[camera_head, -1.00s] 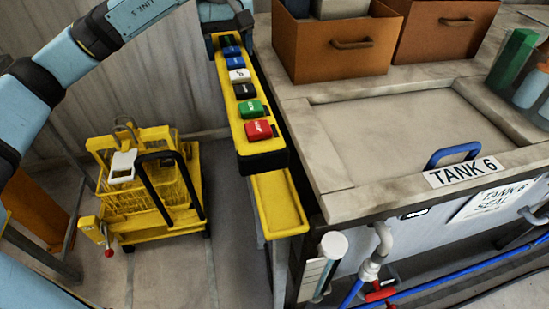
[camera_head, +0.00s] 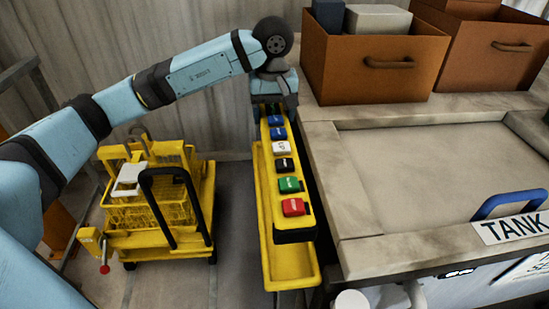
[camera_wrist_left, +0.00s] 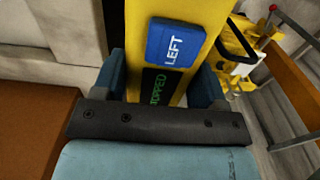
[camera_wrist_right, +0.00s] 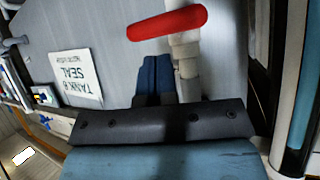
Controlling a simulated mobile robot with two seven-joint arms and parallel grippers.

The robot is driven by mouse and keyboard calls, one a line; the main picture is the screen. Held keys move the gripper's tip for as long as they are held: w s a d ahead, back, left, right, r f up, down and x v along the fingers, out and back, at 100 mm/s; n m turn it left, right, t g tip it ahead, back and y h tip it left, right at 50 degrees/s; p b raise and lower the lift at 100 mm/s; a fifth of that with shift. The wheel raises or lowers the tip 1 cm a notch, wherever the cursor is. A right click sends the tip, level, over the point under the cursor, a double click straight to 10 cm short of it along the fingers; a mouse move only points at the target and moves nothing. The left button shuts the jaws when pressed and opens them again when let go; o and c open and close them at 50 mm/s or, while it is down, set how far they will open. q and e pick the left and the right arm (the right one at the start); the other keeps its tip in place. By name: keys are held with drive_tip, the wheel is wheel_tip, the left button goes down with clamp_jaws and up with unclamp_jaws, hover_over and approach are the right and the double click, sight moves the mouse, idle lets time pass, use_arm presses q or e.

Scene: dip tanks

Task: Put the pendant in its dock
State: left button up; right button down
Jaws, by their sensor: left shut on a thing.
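The pendant is a long yellow bar (camera_head: 296,222) with a row of coloured buttons, the red one nearest. My left gripper (camera_head: 274,103) is shut on its far end. In the left wrist view its fingers (camera_wrist_left: 160,85) sit on either side of the pendant (camera_wrist_left: 190,50), by the blue LEFT button and a small dark display. The dock seems to be the yellow trough (camera_head: 291,268) below. The pendant lies over the trough's right side and hides much of it; I cannot tell the gap. My right gripper (camera_wrist_right: 155,78) is shut and empty in the right wrist view.
The tank's stone-like rim (camera_head: 350,215) runs close along the pendant's right. Orange bins (camera_head: 370,65) stand on the counter behind. A yellow cart (camera_head: 160,215) stands on the floor at left. A red valve handle (camera_wrist_right: 165,22) is just beyond my right gripper.

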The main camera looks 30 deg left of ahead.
use_arm(q)
wheel_tip(320, 180, down, 7)
drive_tip(key=shift+r, duration=0.1)
drive_tip(key=shift+w+f+p, duration=0.1)
drive_tip(key=shift+f+p, duration=0.35)
drive_tip(key=shift+f, duration=2.25)
drive_tip(key=o, duration=1)
wheel_tip(320, 180, up, 12)
drive_tip(key=shift+b, duration=0.75)
